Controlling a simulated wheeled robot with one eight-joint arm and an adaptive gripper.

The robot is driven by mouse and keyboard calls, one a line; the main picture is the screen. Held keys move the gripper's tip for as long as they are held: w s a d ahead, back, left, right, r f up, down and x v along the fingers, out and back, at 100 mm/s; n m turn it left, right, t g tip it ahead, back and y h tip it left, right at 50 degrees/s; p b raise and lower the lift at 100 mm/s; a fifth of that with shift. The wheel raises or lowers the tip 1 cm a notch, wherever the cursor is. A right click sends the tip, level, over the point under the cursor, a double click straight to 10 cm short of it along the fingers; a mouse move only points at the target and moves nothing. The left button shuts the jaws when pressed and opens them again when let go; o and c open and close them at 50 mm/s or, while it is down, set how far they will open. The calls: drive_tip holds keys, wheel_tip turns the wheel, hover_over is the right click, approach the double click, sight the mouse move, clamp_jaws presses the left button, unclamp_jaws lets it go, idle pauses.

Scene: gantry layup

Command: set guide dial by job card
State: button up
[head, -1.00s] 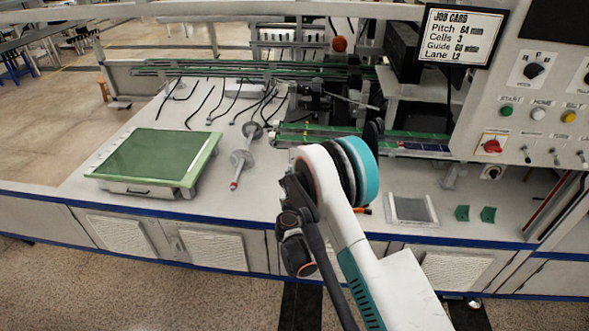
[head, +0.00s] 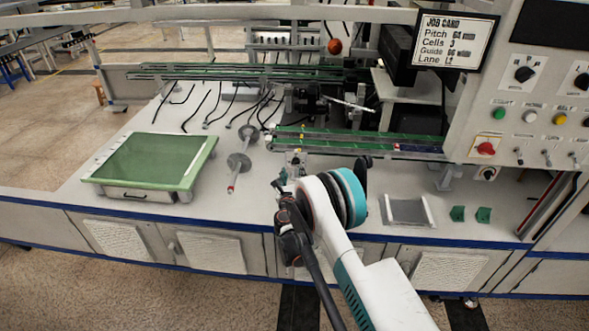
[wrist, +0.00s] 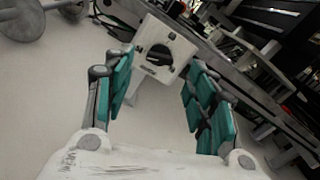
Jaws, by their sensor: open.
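The job card (head: 456,40) hangs at the upper right in the head view. It reads Pitch 64 mm, Cells 3, a Guide value that looks like 66 mm, and Lane L2. In the wrist view, a white square plate with a black dial knob (wrist: 158,55) shows beyond my gripper (wrist: 161,72). My gripper's teal-padded fingers are spread apart, one on each side of the plate in the picture, with nothing between them. The knob looks apart from both fingers. In the head view my arm hides most of the gripper and I cannot make out this dial clearly.
A control panel with two black knobs (head: 525,74), coloured buttons and a red switch (head: 486,149) stands at right. Green rails (head: 355,139) run behind my arm.

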sight(295, 164)
drive_tip(key=shift+w+d+b, duration=0.1)
drive_tip(key=shift+w+b, duration=0.5)
drive_tip(key=shift+w, duration=1.9)
drive_tip(key=c, duration=1.1)
